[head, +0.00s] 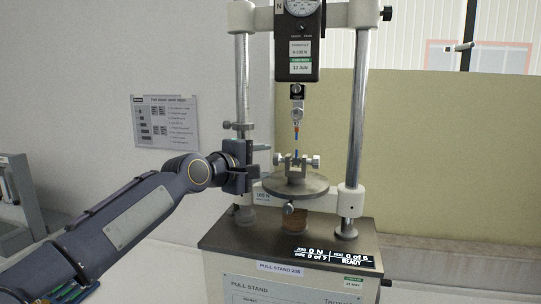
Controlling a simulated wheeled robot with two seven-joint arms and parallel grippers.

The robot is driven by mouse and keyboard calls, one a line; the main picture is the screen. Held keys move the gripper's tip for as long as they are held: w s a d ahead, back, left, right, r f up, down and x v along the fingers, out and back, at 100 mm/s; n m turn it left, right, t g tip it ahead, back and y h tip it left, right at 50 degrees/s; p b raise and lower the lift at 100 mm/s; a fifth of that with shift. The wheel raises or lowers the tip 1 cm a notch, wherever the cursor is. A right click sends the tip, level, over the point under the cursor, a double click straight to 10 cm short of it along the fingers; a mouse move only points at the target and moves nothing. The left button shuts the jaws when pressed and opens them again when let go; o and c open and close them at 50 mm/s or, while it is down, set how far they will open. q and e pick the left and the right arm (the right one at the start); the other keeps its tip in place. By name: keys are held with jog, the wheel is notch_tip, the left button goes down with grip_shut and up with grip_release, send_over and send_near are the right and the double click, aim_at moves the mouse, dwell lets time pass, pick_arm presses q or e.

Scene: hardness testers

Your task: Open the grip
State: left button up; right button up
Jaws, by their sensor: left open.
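The pull stand (225,232) stands ahead of me, with a dark force gauge (297,60) hung between its two posts. A small metal grip (296,170) with a knob on each side sits on the round plate (318,186). A thin blue and red piece (296,138) hangs from the hook under the gauge and reaches down to the grip; whether the grip's jaws hold it is too small to tell. My left gripper (268,160) is open, its fingers pointing right, close to the grip's left knob (279,159). Contact cannot be told. My right gripper is out of view.
The left post (241,80) rises close behind my left gripper, and the right post (357,110) stands beyond the grip. A display (335,255) on the base reads 0 N and READY. A notice sheet (166,121) hangs on the wall. Another device (20,195) stands far left.

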aim_at(271, 182)
pick_arm(q)
jog(key=shift+p+x, duration=0.55)
jog(key=shift+x, duration=1.4)
jog(key=shift+f, duration=0.1)
jog(key=c, duration=1)
jog(key=shift+f+b, duration=0.15)
jog(key=shift+b, duration=0.25)
jog(key=f+m+t+h+b, duration=0.1)
jog(key=t+h+b, duration=0.1)
jog(key=b, duration=0.6)
jog(key=shift+f, duration=0.1)
jog(key=shift+r+m+t+h+b, duration=0.3)
jog(key=shift+m+t+b, duration=0.1)
jog(key=shift+t+b, duration=0.1)
jog(key=shift+r, duration=0.1)
